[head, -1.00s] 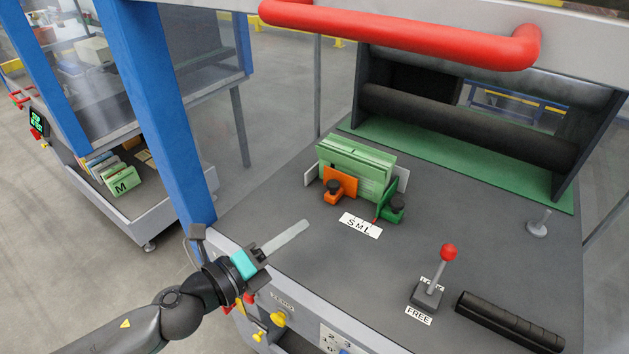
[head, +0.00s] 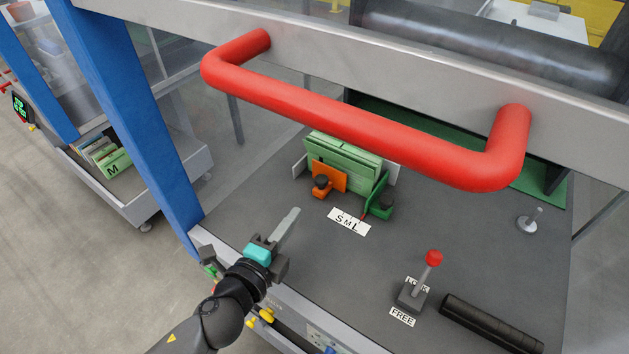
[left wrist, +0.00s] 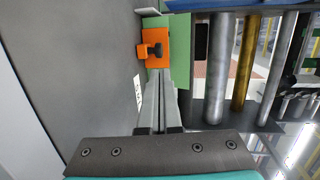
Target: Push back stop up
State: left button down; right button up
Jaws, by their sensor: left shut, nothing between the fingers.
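On the grey machine bed (head: 270,200) stands a stack of green bundles (head: 345,155) between upright plates. An orange stop (head: 328,178) with a black knob is on its near left side, and a green stop (head: 378,205) with a black knob is on its near right. A white S M L label (head: 349,222) lies in front. My left gripper (head: 294,213) is shut and empty over the bed, apart from the stops. In the left wrist view my fingers (left wrist: 161,76) point toward the orange stop (left wrist: 155,48). My right gripper is not in view.
A red bar handle (head: 350,115) crosses above the bed and partly covers the far part. A red-knobbed lever (head: 432,260) stands at the right by a FREE label. A black roll (head: 490,322) lies at front right. A blue post (head: 145,115) rises at left.

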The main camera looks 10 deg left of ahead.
pick_arm(q)
send_near(329, 171)
jog(key=shift+w+a+f, duration=0.1)
jog(key=shift+w+f, duration=0.2)
jog(key=shift+w, duration=0.2)
jog(key=shift+w+f, duration=0.3)
jog(key=shift+w, duration=0.25)
jog(key=shift+w+b, duration=0.15)
jog(key=shift+b, duration=0.15)
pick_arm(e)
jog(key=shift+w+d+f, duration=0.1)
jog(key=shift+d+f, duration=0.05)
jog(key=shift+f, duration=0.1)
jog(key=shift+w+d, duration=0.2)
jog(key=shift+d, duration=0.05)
pick_arm(q)
jog(key=shift+w, duration=0.15)
jog(key=shift+w+d, duration=0.3)
jog(key=shift+w, duration=0.35)
jog(key=shift+w+d, duration=0.25)
jog(key=shift+w, duration=0.4)
jog(key=shift+w+d, duration=0.3)
jog(key=shift+w, duration=0.35)
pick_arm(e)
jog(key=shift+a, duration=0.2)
